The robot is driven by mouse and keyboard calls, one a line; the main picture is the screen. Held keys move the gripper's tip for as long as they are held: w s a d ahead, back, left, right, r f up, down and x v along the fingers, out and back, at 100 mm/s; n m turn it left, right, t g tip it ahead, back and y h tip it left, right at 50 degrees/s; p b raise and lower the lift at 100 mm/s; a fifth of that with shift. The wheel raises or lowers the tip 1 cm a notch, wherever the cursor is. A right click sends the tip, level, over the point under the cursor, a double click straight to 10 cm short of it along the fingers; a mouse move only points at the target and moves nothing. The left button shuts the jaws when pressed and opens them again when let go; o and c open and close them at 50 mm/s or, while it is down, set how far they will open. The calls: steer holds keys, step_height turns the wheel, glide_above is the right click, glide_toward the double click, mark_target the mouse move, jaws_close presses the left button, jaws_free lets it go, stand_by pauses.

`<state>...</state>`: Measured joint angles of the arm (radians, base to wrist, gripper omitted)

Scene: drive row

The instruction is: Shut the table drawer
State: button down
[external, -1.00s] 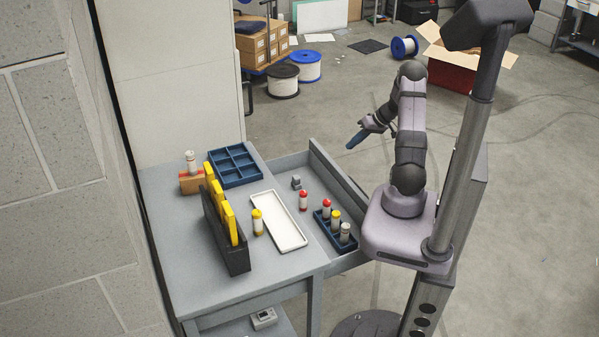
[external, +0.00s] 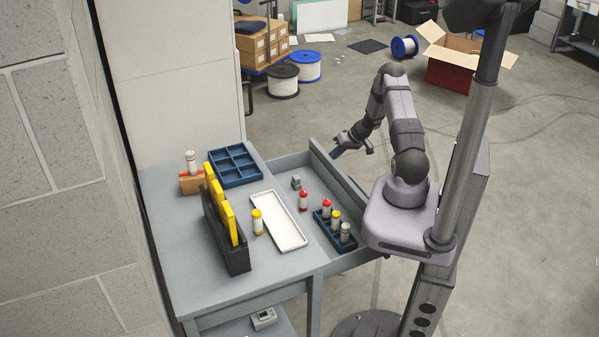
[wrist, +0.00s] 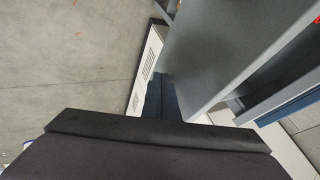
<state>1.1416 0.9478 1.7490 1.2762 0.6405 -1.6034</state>
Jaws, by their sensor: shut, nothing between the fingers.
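The table drawer (external: 352,188) stands open, pulled out from the right side of the grey table (external: 190,270). In the external view my gripper (external: 336,154) is by the far end of the drawer's raised front panel, on its outer side. In the wrist view the shut dark blue fingers (wrist: 160,97) are beside a grey panel (wrist: 205,50), apparently part of the drawer. I cannot tell whether they touch it. Nothing is held.
The drawer holds a blue tray (external: 347,244) with several capped bottles, a loose red-capped bottle (external: 303,201) and a small grey object (external: 296,182). On the tabletop are a white tray (external: 290,236), a black rack (external: 236,262) and a blue compartment box (external: 236,181).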

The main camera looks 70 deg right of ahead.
mark_target(318, 163)
steer(key=shift+a, duration=0.15)
steer(key=w+a+b, duration=0.2)
steer(key=b, duration=0.1)
steer(key=shift+w+a+f, duration=0.2)
steer(key=shift+w, duration=0.2)
steer(key=shift+w+a+r+b, duration=0.15)
steer(key=shift+w+a+b, duration=0.1)
steer(key=shift+a+b, duration=0.15)
steer(key=shift+s+d, duration=0.1)
steer(key=shift+d, duration=0.05)
